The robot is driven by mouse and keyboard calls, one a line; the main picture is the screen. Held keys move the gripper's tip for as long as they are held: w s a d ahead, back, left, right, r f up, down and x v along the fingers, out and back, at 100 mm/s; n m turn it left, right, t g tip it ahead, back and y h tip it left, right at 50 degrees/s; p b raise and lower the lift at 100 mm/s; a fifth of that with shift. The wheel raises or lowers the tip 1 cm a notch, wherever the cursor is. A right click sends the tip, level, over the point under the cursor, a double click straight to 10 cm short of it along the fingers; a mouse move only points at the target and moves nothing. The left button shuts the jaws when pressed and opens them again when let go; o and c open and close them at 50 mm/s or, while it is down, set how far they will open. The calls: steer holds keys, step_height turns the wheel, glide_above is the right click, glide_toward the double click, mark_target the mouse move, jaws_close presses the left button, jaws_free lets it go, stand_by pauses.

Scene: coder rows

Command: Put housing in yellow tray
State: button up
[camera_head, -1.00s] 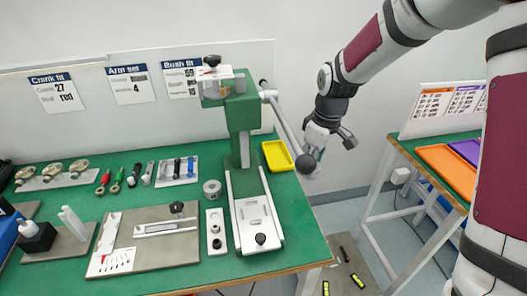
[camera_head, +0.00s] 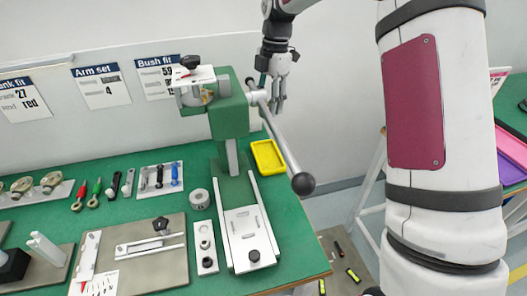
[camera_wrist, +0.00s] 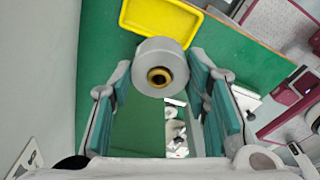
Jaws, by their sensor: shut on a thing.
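The housing (camera_wrist: 150,66), a grey cylinder with a brass-coloured ring around its dark bore, sits between my fingertips in the wrist view. My gripper (camera_wrist: 160,75) is shut on it, with teal pads on either side. In the head view my gripper (camera_head: 277,106) points down behind the press lever, above and slightly right of the yellow tray; the housing is hard to make out there. The yellow tray (camera_head: 267,156) lies on the green table right of the press column. It shows just beyond the housing in the wrist view (camera_wrist: 176,26), and its inside looks empty.
The green press (camera_head: 229,115) stands left of the tray, and its lever (camera_head: 283,145) with a black ball reaches across in front. A grey ring-shaped part (camera_head: 200,199) sits left of the press base. The table's right edge is close to the tray.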

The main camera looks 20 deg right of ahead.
step_height(320, 180, down, 17)
steer(key=shift+r, duration=0.2)
stand_by(0.3)
steer(key=shift+f+b, duration=0.15)
steer(key=shift+b, duration=0.2)
steer(key=o, duration=1.2)
steer(key=shift+o, duration=0.4)
steer(key=shift+w+d+r, duration=0.1)
steer(key=shift+d+r, duration=0.15)
steer(key=shift+r, duration=1.8)
steer(key=shift+w+d+r, duration=0.1)
steer(key=shift+d+r, duration=0.1)
steer(key=shift+r, duration=1.85)
steer(key=shift+w+d+r, duration=0.1)
steer(key=shift+d+r, duration=0.15)
steer(key=shift+r, duration=1.8)
